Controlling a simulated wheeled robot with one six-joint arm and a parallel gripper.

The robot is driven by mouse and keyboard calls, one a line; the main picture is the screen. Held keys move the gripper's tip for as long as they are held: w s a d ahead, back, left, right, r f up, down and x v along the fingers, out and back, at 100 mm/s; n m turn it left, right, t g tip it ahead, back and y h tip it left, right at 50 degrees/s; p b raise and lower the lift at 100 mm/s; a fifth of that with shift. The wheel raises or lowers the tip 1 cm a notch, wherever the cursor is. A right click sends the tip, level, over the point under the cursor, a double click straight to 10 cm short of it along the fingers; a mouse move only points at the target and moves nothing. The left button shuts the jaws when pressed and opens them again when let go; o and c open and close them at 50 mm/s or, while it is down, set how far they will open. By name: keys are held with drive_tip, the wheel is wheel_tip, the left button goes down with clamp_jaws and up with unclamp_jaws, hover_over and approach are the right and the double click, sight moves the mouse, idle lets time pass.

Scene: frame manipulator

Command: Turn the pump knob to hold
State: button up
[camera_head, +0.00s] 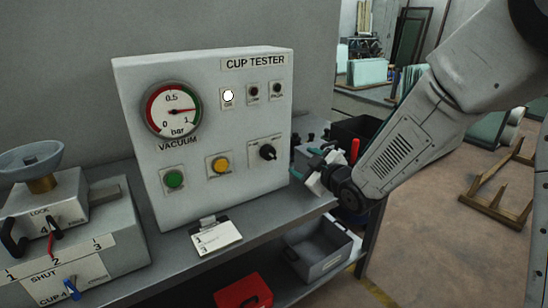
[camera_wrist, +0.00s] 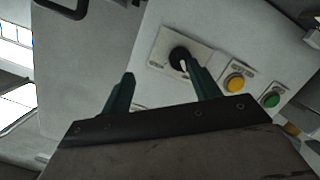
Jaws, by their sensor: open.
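The pump knob (camera_head: 267,152) is a black rotary knob on a white plate, at the right of the white CUP TESTER panel (camera_head: 205,135). In the wrist view the knob (camera_wrist: 180,57) shows a white pointer line running toward its lower right; the plate's lettering is too small to read. My gripper (camera_head: 308,172) is beside the panel's right edge in the head view. In the wrist view its two green fingers (camera_wrist: 163,77) are apart and empty. The right finger overlaps the knob's lower right edge in the picture; I cannot tell whether they touch.
Yellow (camera_head: 220,165) and green (camera_head: 174,179) buttons sit left of the knob. The vacuum gauge (camera_head: 173,110) needle points near 1. A white lamp (camera_head: 228,96) is at the top. A cup fixture (camera_head: 65,235) stands left on the bench; a grey bin (camera_head: 319,250) sits below.

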sight(273, 156)
drive_tip(key=w+a+y, duration=0.1)
drive_tip(key=w+a, duration=0.1)
drive_tip(key=a, duration=0.1)
drive_tip(key=w+a+f+n+y, duration=0.1)
drive_tip(key=w+a, duration=0.1)
drive_tip(key=w+a+n, duration=0.1)
drive_tip(key=w+a, duration=0.1)
drive_tip(key=a, duration=0.1)
drive_tip(key=shift+w+a+f+t+y, duration=0.1)
drive_tip(key=shift+a+f+t+y, duration=0.1)
drive_tip(key=shift+a+t+y, duration=0.15)
drive_tip(key=c, duration=1)
